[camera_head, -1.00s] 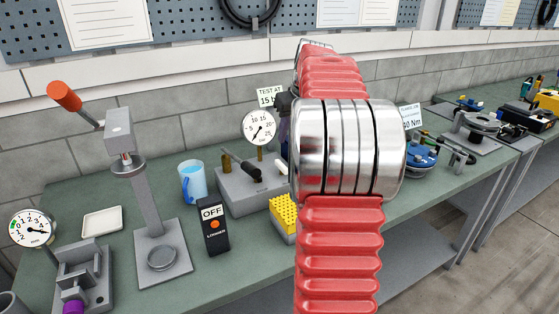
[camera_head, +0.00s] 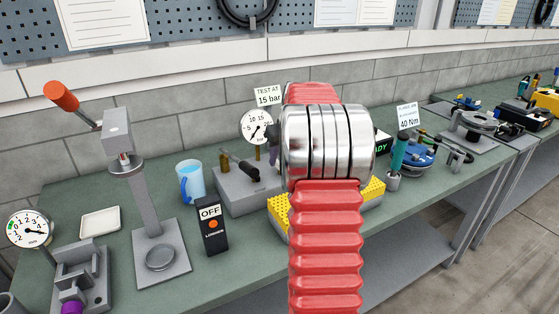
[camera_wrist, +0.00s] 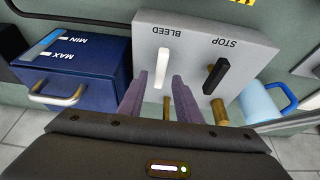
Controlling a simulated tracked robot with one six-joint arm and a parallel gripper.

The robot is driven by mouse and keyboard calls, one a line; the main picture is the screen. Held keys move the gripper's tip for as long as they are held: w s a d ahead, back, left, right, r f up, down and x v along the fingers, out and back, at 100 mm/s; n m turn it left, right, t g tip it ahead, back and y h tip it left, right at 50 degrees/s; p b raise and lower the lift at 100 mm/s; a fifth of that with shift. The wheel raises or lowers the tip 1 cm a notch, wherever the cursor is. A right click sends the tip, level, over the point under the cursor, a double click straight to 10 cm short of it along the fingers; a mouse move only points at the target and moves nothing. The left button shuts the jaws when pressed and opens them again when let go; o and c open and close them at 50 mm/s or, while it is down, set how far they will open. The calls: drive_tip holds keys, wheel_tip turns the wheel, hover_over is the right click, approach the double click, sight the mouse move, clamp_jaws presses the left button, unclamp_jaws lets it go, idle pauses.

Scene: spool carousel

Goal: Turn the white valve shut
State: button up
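The white valve (camera_wrist: 162,68) is a short lever on a grey block (camera_wrist: 195,38), beside the word BLEED in the wrist view. A black lever (camera_wrist: 215,75) beside the word STOP sits to its right. My gripper (camera_wrist: 159,78) is open, with its two purple fingers apart. In the picture the tips lie on either side of the white lever's lower end; I cannot tell whether they touch it. In the head view the grey block (camera_head: 236,192) stands on the bench with the black lever (camera_head: 241,167) showing, while my arm hides the white lever.
A blue MIN/MAX box (camera_wrist: 85,65) with a handle stands left of the block in the wrist view. A blue cup (camera_head: 190,182), an OFF logger (camera_head: 212,228), a pressure gauge (camera_head: 257,127) and a yellow block (camera_head: 370,197) stand nearby on the green bench (camera_head: 110,255).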

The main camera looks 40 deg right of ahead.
drive_tip(key=shift+x, duration=0.8)
drive_tip(key=shift+c, duration=0.2)
clamp_jaws()
